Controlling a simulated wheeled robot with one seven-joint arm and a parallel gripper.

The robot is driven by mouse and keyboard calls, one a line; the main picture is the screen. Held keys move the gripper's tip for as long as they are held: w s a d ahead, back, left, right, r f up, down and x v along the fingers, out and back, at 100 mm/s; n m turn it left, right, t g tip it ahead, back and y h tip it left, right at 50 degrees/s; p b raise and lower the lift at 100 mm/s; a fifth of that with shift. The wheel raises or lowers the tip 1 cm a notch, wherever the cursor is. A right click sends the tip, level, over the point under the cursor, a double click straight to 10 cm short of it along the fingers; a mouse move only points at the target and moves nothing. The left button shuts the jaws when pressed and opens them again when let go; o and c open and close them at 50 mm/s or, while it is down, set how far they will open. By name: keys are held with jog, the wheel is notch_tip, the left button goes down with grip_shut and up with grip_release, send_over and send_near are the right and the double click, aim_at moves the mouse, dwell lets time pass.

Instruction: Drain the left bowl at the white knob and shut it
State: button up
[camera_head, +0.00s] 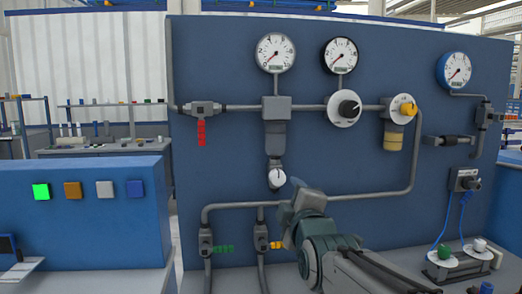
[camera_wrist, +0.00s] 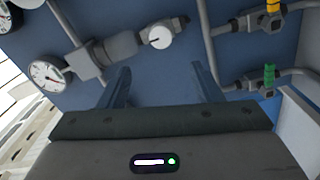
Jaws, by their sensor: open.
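The left bowl (camera_head: 275,140) is a dark grey cylinder hanging under a grey block on the blue panel. The round white knob (camera_head: 277,178) is at its lower end. In the wrist view the bowl (camera_wrist: 120,47) lies sideways, with the white knob (camera_wrist: 160,37) at its right end and a thin dark mark on its face. My gripper (camera_head: 293,188) is just right of the knob in the head view. In the wrist view my gripper (camera_wrist: 161,72) is open and empty, its two fingers apart. The knob is beyond the fingertips, near the middle of the gap, apparently untouched.
A gauge (camera_head: 275,53) is above the left bowl. A beige bowl (camera_head: 393,141) hangs further right. A red-handled valve (camera_head: 201,130) is at left. Green-handled (camera_head: 222,248) and yellow-handled (camera_head: 275,245) valves are below, near my arm. Pipes run across the panel.

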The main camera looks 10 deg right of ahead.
jog(key=r+m+p, duration=0.1)
jog(key=m+p, duration=1.1)
jog(key=p, duration=1.2)
send_near(278, 178)
jog(key=w, duration=0.2)
jog(key=shift+w+p, duration=0.75)
jog(key=shift+w, duration=3.05)
jog(key=c, duration=1)
